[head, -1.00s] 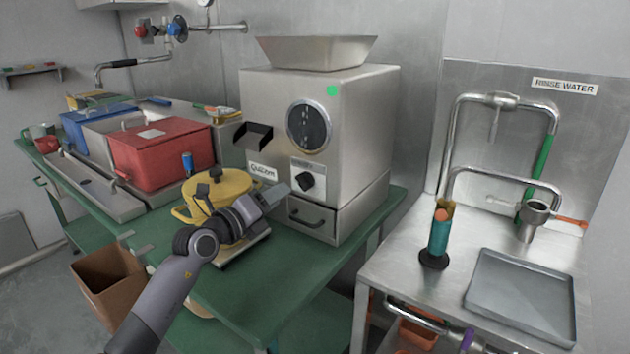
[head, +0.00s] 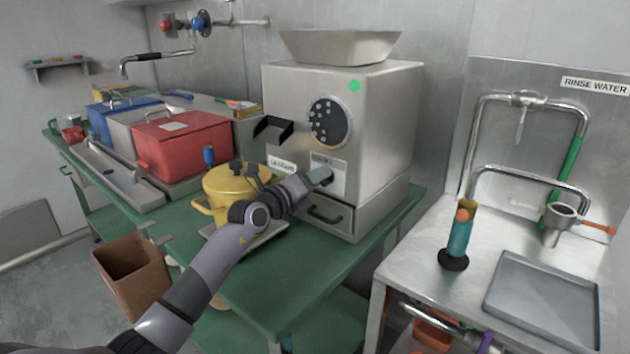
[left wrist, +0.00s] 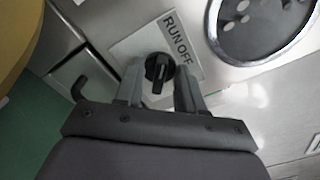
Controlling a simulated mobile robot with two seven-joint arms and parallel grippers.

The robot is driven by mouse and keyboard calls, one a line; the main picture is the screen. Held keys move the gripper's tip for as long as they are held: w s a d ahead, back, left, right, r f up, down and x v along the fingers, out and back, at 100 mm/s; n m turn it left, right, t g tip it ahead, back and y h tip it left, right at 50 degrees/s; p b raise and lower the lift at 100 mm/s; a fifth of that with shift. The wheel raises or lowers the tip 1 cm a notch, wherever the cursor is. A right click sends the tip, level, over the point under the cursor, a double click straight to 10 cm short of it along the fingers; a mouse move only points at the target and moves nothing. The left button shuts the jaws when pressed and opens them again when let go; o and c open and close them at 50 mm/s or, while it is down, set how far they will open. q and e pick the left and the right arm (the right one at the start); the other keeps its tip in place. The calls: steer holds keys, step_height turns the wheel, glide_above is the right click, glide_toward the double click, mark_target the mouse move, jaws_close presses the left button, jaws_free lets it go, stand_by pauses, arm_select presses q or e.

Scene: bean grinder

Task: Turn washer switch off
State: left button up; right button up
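The washer switch is a black rotary knob (left wrist: 158,70) on a pale plate marked "RUN OFF" (left wrist: 181,42) on the front of the grey metal machine (head: 385,120). In the left wrist view it sits between the two fingers of my left gripper (left wrist: 160,88), with a visible gap on each side. The gripper is open around or just in front of the knob; contact cannot be told. In the head view my left gripper (head: 318,178) reaches the switch plate (head: 328,168) and hides the knob. My right gripper is not in view.
Below the switch is a drawer with a black handle (head: 324,215). A yellow pot (head: 228,188) stands close to my left arm. A red box (head: 180,142) is further left. A sink counter with a grey tray (head: 545,300) stands at right. A green light (head: 355,86) shows on the machine.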

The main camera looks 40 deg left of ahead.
arm_select(q)
jaws_close()
steer(key=shift+d+m+p, duration=0.15)
steer(key=shift+m+p, duration=2.1)
steer(key=shift+m, duration=2.65)
jaws_free()
